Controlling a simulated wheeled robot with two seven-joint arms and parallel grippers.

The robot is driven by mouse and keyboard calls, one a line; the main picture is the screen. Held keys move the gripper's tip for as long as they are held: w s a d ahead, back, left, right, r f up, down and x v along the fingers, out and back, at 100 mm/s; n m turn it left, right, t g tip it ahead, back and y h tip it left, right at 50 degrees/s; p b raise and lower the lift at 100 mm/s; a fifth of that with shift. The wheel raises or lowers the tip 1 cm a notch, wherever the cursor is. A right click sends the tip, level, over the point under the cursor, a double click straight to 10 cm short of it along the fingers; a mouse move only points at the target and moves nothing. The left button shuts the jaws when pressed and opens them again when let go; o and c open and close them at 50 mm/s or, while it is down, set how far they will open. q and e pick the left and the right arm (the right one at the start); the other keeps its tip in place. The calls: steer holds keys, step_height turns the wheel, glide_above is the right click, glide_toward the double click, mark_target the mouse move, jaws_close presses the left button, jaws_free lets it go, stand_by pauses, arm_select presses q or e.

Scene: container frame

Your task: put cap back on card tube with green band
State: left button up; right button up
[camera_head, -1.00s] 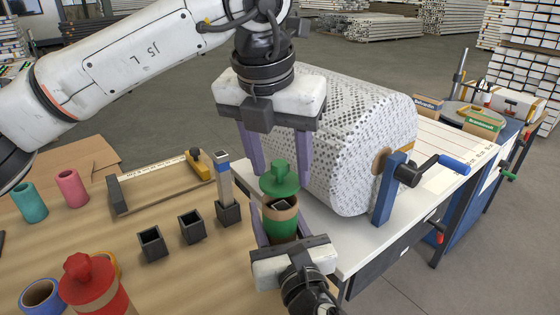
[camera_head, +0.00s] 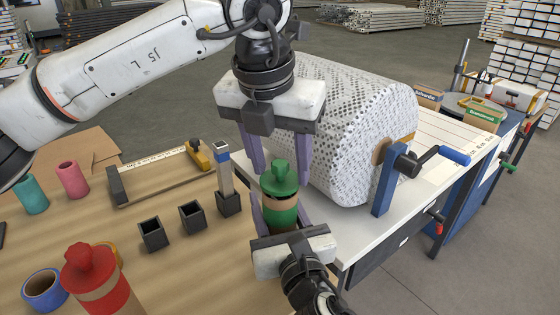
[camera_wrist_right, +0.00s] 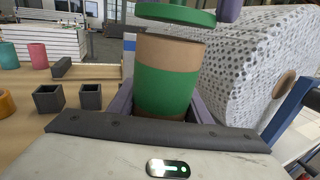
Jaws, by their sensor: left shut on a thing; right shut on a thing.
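The green cap (camera_head: 279,182) with a knob hangs between the fingers of my left gripper (camera_head: 279,172), which is shut on it. The card tube with the green band (camera_head: 281,214) stands roughly upright just below, held by my right gripper (camera_head: 280,208). In the right wrist view, the cap (camera_wrist_right: 176,14) sits a little above the tube's rim, slightly to the right and tilted, with a narrow gap. The tube (camera_wrist_right: 166,75) shows a brown top section over its green band. The inside of the tube is hidden.
A white perforated drum (camera_head: 350,130) with a blue-handled crank is close behind on the white table. Small black square holders (camera_head: 152,236) and a red-capped tube (camera_head: 95,285) stand on the wooden bench to the left.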

arm_select(q)
steer(key=shift+f, duration=0.6)
steer(key=o, duration=1.1)
steer(key=v, duration=1.2)
arm_select(e)
steer(key=o, duration=1.6)
